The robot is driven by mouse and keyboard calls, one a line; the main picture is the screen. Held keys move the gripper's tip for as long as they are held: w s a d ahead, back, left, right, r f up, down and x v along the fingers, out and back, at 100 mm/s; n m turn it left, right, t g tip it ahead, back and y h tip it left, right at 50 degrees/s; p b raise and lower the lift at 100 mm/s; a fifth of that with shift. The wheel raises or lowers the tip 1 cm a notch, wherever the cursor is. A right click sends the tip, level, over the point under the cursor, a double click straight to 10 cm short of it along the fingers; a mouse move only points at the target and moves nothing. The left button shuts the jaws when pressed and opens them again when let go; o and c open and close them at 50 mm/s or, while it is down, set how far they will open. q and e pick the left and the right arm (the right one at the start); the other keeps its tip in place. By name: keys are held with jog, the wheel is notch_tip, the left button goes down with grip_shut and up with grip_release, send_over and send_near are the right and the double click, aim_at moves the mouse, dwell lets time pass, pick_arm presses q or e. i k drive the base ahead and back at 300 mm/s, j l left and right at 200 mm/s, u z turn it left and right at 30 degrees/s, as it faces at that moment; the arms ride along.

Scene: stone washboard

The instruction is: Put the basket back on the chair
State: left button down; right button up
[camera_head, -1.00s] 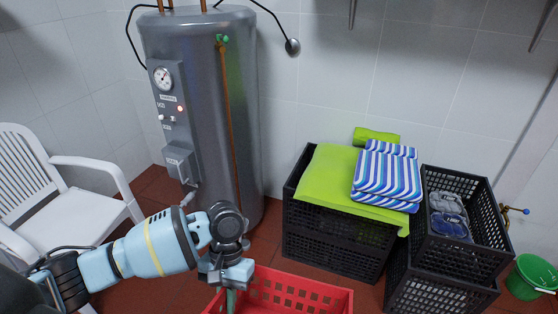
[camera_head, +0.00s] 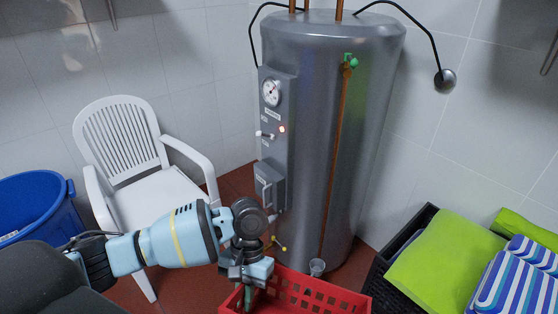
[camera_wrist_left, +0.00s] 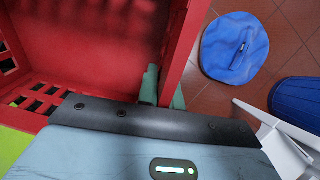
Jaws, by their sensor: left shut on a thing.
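The red plastic basket (camera_head: 335,299) is at the bottom of the head view, partly cut off by the frame edge. My left gripper (camera_head: 246,292) is shut on the basket's left rim, and in the left wrist view its fingers (camera_wrist_left: 163,88) clasp the red basket wall (camera_wrist_left: 182,45). The white chair (camera_head: 165,196) stands to the left, beyond my left arm, which hides part of it. Its seat looks empty where it shows. Part of a white chair also shows in the left wrist view (camera_wrist_left: 282,150). My right gripper is not in view.
A tall grey water heater (camera_head: 325,140) stands right of the chair. A blue tub (camera_head: 35,205) is at the far left. In the left wrist view a blue item (camera_wrist_left: 228,65) lies on the tiled floor. A black crate with green cloth (camera_head: 440,265) is at the right.

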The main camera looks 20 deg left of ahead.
aim_at(158, 202)
jog(key=i+u, duration=0.4)
jog(key=i+l+u, duration=0.35)
jog(key=i+j, duration=0.1)
jog(key=i, duration=0.05)
